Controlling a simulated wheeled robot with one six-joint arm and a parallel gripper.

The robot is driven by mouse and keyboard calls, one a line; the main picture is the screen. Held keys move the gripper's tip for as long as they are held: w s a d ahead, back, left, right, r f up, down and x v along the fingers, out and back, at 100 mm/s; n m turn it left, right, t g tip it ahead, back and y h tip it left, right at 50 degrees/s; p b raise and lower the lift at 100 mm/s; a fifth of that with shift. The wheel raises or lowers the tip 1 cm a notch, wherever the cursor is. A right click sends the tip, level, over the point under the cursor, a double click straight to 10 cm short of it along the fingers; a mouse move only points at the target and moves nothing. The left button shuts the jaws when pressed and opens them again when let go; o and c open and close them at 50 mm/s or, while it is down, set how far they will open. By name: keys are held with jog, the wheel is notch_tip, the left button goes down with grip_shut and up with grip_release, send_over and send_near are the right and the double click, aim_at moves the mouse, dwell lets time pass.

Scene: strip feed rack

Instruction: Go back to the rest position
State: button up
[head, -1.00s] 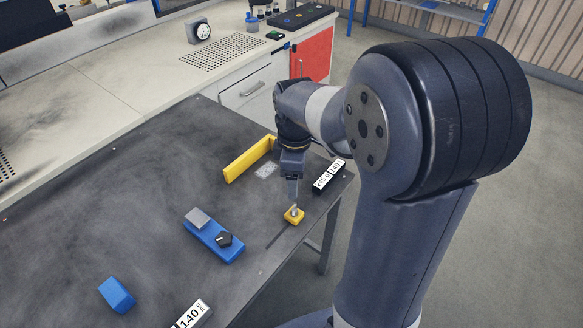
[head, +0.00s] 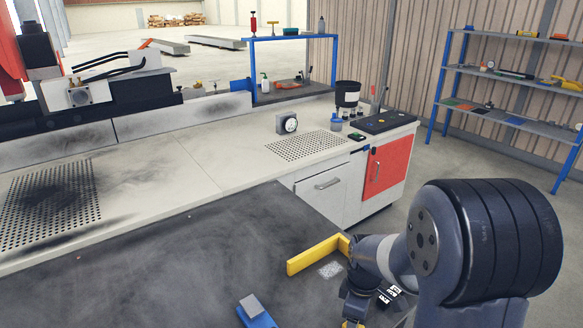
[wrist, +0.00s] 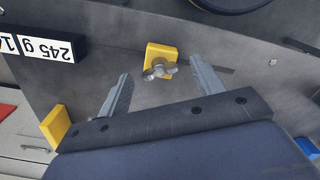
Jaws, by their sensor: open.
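My gripper (wrist: 160,92) is open in the wrist view, its two grey fingers spread with nothing between them. A small yellow block with a metal wing nut (wrist: 160,62) lies on the dark table (wrist: 240,45) just beyond the fingertips, apart from them. In the head view my arm reaches down at the lower right, and the gripper's tips are cut off by the bottom edge.
A yellow angled bar (head: 315,256) stands on the table near my wrist. A blue fixture (head: 256,314) is at the head view's bottom edge. A pale bench (head: 190,150) with a red-door cabinet (head: 385,165) lies behind.

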dwell(0.4)
notch_tip(320, 180, up, 11)
jog(key=p, duration=0.2)
notch_tip(320, 180, down, 11)
jog(key=shift+f+b, duration=0.15)
jog(key=shift+b, duration=0.9)
jog(key=shift+m, duration=0.7)
jog(key=m, duration=0.4)
jog(key=shift+b, duration=0.35)
jog(key=m+b, duration=0.1)
jog(key=m, duration=0.5)
jog(key=m+b, duration=0.1)
jog(key=m, duration=0.5)
jog(key=shift+b, duration=0.3)
jog(key=m+b, duration=0.1)
jog(key=m, duration=0.3)
jog(key=shift+m, duration=0.6)
